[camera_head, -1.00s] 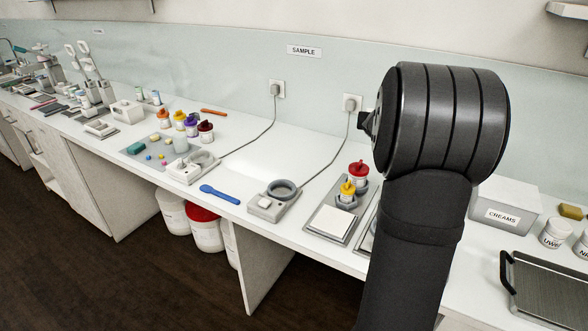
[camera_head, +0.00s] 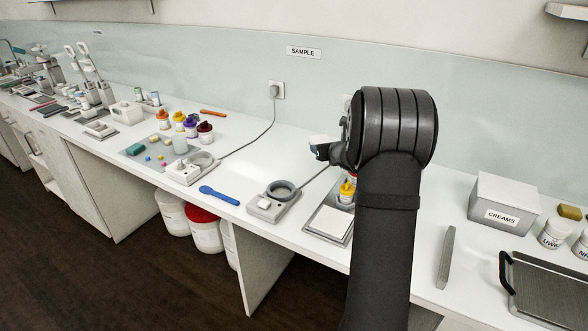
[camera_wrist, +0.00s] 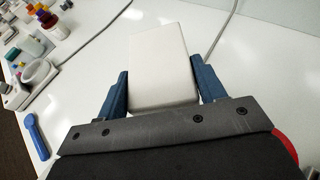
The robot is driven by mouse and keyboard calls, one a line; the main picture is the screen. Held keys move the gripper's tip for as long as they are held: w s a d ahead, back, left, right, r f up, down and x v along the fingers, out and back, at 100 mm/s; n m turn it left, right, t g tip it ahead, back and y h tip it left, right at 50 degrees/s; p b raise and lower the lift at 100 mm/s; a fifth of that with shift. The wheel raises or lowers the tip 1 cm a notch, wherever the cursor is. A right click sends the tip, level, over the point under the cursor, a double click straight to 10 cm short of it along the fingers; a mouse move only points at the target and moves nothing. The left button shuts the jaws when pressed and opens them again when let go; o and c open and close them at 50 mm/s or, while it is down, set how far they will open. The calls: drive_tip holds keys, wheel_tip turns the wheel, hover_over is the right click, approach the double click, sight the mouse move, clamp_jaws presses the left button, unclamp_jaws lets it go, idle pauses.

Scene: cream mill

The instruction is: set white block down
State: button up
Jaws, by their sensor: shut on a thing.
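The white block (camera_wrist: 158,62) is a pale slab held between the two blue fingers of my gripper (camera_wrist: 165,82) in the wrist view. It stands out past the fingertips, above the white bench. In the head view, my gripper (camera_head: 327,149) is left of my dark wrist, and the white block (camera_head: 317,140) shows small and partly hidden there. The gripper is above the bench, behind the grey ring device (camera_head: 285,191).
A white square on a grey tray (camera_head: 311,231) is at the bench front, with a yellow-topped jar (camera_head: 347,191) partly behind my arm. A blue spoon (camera_head: 218,195) lies left. The CREAMS box (camera_head: 503,205) stands right. Bare bench lies behind the ring device.

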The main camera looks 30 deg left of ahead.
hover_over(295, 173)
drive_tip(key=f, duration=0.6)
drive_tip(key=shift+w+f, duration=0.2)
drive_tip(key=shift+f, duration=0.05)
drive_tip(key=shift+a+f, duration=0.1)
drive_tip(key=shift+f, duration=2)
drive_tip(key=shift+f, duration=0.15)
drive_tip(key=o, duration=1.1)
drive_tip(key=shift+o, duration=0.2)
drive_tip(key=shift+r, duration=0.25)
drive_tip(key=v, duration=1.2)
